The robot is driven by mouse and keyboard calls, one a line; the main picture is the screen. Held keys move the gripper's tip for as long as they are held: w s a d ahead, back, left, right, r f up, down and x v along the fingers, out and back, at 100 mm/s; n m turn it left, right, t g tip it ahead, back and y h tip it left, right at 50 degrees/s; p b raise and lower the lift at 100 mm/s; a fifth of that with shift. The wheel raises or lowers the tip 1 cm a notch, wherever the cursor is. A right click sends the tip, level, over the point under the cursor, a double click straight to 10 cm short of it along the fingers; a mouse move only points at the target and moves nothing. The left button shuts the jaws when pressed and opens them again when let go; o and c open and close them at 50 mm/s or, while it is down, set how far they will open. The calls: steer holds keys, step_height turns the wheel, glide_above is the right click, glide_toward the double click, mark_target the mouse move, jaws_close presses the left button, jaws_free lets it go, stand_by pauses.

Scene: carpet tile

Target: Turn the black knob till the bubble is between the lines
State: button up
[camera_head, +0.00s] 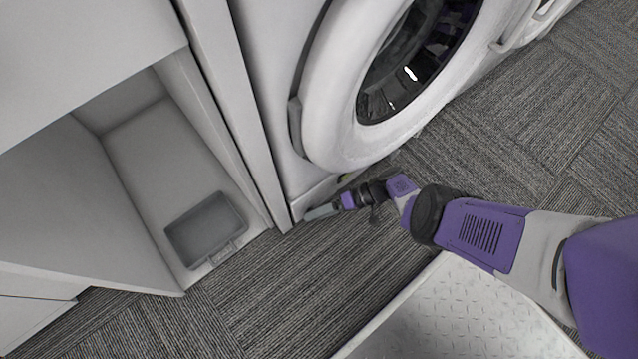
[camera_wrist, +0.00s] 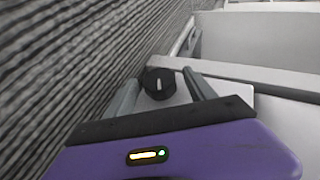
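The black knob (camera_wrist: 158,83) is round with a white line on its face. It shows in the wrist view on a pale surface low by the carpet. My gripper (camera_wrist: 161,76) is open, with one grey finger to the left of the knob and one to the right. A gap seems to show on both sides, though contact is hard to judge. In the head view my gripper (camera_head: 321,211) is at the foot of the white washing machine (camera_head: 335,130), near its lower left corner. The knob cannot be made out there. I see no bubble or lines in either view.
An open white cabinet (camera_head: 140,130) stands left of the machine, with a grey bin (camera_head: 206,230) inside. A pale textured platform (camera_head: 460,310) lies at the lower right. Striped carpet (camera_head: 290,290) is clear between them. A small yellow-green spot shows under the machine door, too small to identify.

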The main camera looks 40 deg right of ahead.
steer(key=p+v, duration=0.2)
steer(key=v, duration=0.5)
steer(key=shift+d+r, duration=0.2)
steer(key=shift+d, duration=0.15)
steer(key=shift+s, duration=0.1)
